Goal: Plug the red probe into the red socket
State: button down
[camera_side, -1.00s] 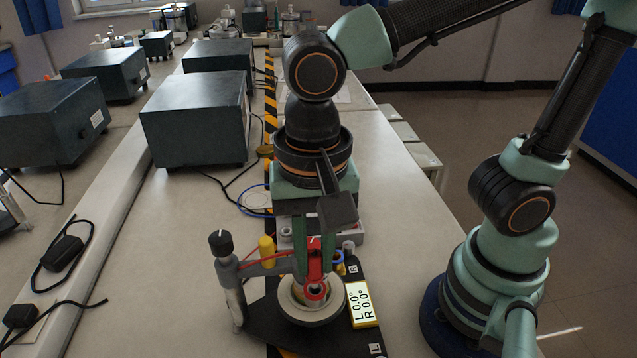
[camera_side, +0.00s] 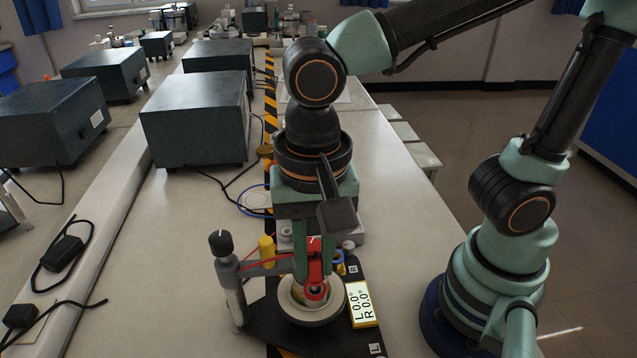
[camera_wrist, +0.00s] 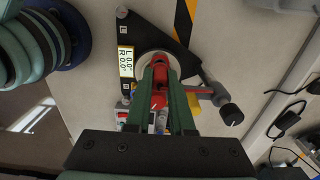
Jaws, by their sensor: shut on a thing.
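The red probe (camera_side: 316,262) is upright between the green fingers of my gripper (camera_side: 314,262), which is shut on it. It also shows in the wrist view (camera_wrist: 159,82), between the fingers (camera_wrist: 160,90). Its lower end is over a round light cup (camera_side: 311,299) on a black triangular base. A red ring shows at the probe's lower end, inside the cup's outline. I cannot tell whether this ring is part of the probe or the red socket. A red cable runs left from the probe. The red socket cannot be made out for sure.
A grey arm with a black knob (camera_side: 221,243) stands on the left of the black base (camera_side: 262,318). A yellow display (camera_side: 361,304) lies on its right. A yellow post (camera_side: 266,249) is behind. Dark boxes (camera_side: 195,118) stand farther back.

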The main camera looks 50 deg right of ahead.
jog(key=shift+f, duration=0.9)
dwell(0.8)
jog(key=c, duration=0.7)
grip_release()
jog(key=shift+o, duration=0.3)
jog(key=shift+o, duration=0.9)
jog(key=shift+r, duration=3.75)
